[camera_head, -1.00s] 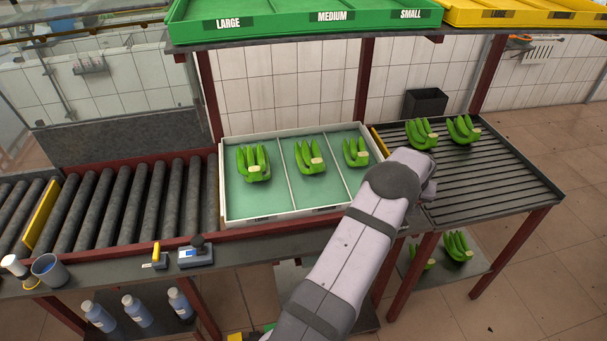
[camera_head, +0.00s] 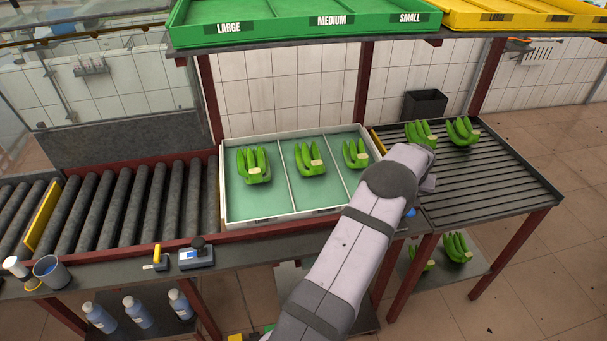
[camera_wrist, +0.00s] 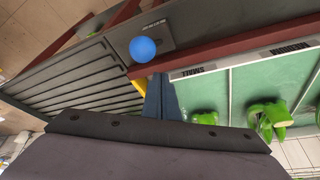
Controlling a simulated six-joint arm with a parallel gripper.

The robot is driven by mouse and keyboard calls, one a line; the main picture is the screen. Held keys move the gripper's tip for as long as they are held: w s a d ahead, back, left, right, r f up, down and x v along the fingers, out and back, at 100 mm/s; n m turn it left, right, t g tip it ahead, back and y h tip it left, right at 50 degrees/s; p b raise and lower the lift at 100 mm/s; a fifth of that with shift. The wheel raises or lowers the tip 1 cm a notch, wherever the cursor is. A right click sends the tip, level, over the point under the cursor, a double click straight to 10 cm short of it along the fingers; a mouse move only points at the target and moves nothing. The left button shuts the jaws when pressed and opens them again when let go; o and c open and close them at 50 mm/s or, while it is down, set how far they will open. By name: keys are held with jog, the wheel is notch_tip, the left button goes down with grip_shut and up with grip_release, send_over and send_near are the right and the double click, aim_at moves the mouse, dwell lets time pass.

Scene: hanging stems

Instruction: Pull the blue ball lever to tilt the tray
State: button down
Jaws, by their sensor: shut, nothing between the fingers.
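The blue ball (camera_wrist: 143,49) of the lever shows whole in the wrist view, in front of a dark plate by the red beam. In the head view only a sliver of the ball (camera_head: 411,212) shows beside my arm. My gripper (camera_wrist: 160,80) is shut and empty; its narrow fingers point toward the ball, apart from it in the picture. The white-rimmed tray (camera_head: 285,221) has three green compartments, each holding a banana bunch, and looks level. The tray's corner (camera_wrist: 190,73) also shows in the wrist view. My arm hides the gripper in the head view.
A slatted rack (camera_head: 490,185) with banana bunches stands right of the tray. Rollers (camera_head: 135,200) lie to the left. A green sorting bin (camera_head: 290,25) hangs above. A small blue-grey device (camera_head: 196,257) sits on the front ledge.

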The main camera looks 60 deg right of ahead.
notch_tip(320, 180, up, 8)
jog(key=p, duration=0.3)
jog(key=shift+f+p, duration=0.15)
jog(key=shift+p, duration=0.15)
